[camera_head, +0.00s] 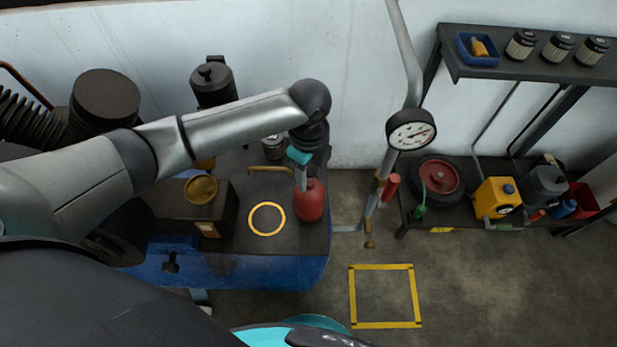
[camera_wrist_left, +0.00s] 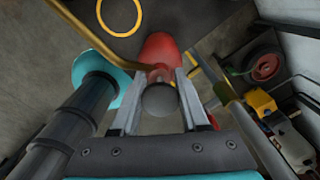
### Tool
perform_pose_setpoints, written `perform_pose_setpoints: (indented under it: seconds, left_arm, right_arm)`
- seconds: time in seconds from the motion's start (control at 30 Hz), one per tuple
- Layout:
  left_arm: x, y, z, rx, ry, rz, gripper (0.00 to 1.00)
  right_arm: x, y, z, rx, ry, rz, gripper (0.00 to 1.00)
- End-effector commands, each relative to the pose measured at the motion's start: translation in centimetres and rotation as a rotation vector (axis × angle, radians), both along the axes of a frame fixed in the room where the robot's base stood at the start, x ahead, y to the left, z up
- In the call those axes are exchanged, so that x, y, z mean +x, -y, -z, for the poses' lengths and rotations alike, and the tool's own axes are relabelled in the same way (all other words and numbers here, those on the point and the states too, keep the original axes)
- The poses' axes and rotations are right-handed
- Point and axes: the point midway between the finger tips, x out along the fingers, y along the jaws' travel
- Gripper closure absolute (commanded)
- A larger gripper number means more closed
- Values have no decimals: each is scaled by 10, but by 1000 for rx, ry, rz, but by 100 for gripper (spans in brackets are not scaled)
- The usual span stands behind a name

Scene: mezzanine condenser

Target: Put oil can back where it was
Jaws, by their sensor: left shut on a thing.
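The red oil can (camera_head: 311,202) is at the right end of the dark bench top (camera_head: 262,250), with a thin brass spout reaching left. My left gripper (camera_head: 302,178) comes down from above and is shut on the can's upper part. In the left wrist view the oil can (camera_wrist_left: 160,48) shows between the fingers (camera_wrist_left: 158,90). A yellow ring mark (camera_head: 267,203) lies on the bench top just left of the can, with nothing on it. I cannot tell whether the can touches the bench. My right gripper is not in view.
A dark box with a brass cap (camera_head: 201,189) stands left of the ring. A pipe with a gauge (camera_head: 411,129) rises right of the bench. A low shelf holds a yellow container (camera_head: 496,198) and other items. A yellow square (camera_head: 384,325) marks clear floor.

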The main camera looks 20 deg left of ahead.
Motion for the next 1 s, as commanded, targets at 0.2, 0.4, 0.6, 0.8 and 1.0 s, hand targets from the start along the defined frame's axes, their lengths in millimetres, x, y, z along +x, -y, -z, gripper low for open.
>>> perform_pose_setpoints:
  seconds: [0.2,0.4,0.6,0.8,1.0]
  left_arm:
    - [1,0,10,-2,5,1,100]
    - [1,0,12,-1,4,0,100]
    - [0,0,14,0,0,1,40]
    - [0,0,14,0,0,0,25]
    - [0,0,13,0,1,0,25]
  right_arm:
    - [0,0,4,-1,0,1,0]
    - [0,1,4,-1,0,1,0]
    - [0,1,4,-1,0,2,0]
    - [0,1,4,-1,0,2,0]
    - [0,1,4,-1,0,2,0]
